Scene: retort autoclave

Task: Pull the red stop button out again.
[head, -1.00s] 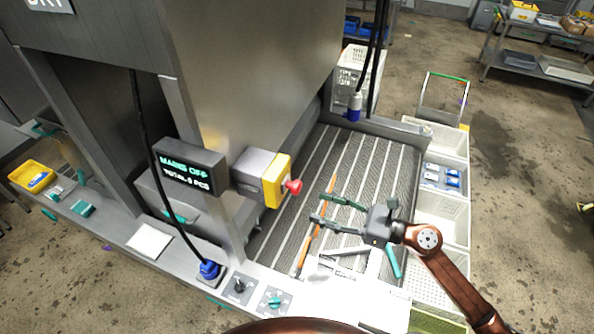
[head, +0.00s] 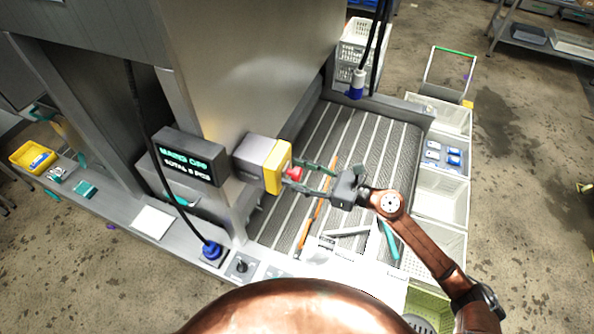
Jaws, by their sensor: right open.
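The red stop button (head: 294,173) sticks out from the right face of a yellow and grey box (head: 272,166) on the machine's post. My right gripper (head: 296,177) reaches in from the right with its two fingers apart. The fingertips are at the button, one on its far side and one on its near side. I cannot tell whether either finger touches it. My left gripper is not in view.
A dark display (head: 187,156) reading "MAINS OFF" is left of the box. A ribbed conveyor bed (head: 343,160) lies below my right gripper, with an orange strip on it. White crates (head: 441,193) stand to the right. A blue plug (head: 211,250) is on the front ledge.

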